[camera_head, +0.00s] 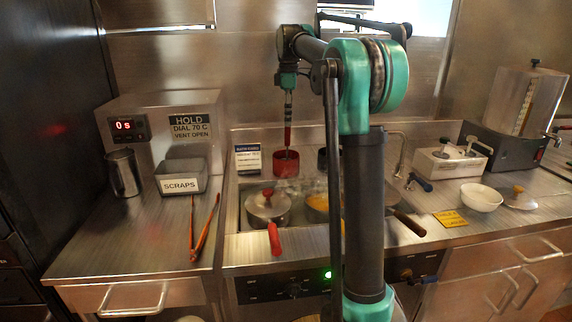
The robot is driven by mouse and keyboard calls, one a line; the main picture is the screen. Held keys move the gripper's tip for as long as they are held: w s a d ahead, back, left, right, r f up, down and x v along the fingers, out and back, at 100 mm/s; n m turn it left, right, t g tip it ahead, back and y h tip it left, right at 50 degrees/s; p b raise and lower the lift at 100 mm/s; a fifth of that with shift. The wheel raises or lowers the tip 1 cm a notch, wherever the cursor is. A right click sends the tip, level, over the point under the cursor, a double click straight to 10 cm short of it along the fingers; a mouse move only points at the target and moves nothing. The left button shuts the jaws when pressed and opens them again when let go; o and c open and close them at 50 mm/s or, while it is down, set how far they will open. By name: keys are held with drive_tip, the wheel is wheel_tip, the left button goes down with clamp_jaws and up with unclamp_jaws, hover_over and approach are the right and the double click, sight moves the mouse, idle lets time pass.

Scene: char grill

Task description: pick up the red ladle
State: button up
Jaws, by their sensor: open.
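A slim upright tool with a dark grey upper part and a red lower part, which looks like the red ladle (288,136), stands in a red cup (286,168) at the back of the counter. Its lower end is hidden in the cup. My gripper (288,92) is open and points down at the top of this tool. The fingers are small and dark here, and I cannot tell whether they touch the tool or sit around it.
A lidded pot (268,206) with a red handle sits in front of the cup. My arm hides part of the cooking well. A white bowl (481,197) sits right.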

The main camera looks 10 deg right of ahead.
sight(288, 129)
drive_tip(key=shift+w+f, duration=0.2)
drive_tip(key=shift+f, duration=1.15)
drive_tip(key=shift+w+f, duration=0.15)
drive_tip(key=shift+f, duration=1.15)
drive_tip(key=shift+c, duration=0.3)
clamp_jaws()
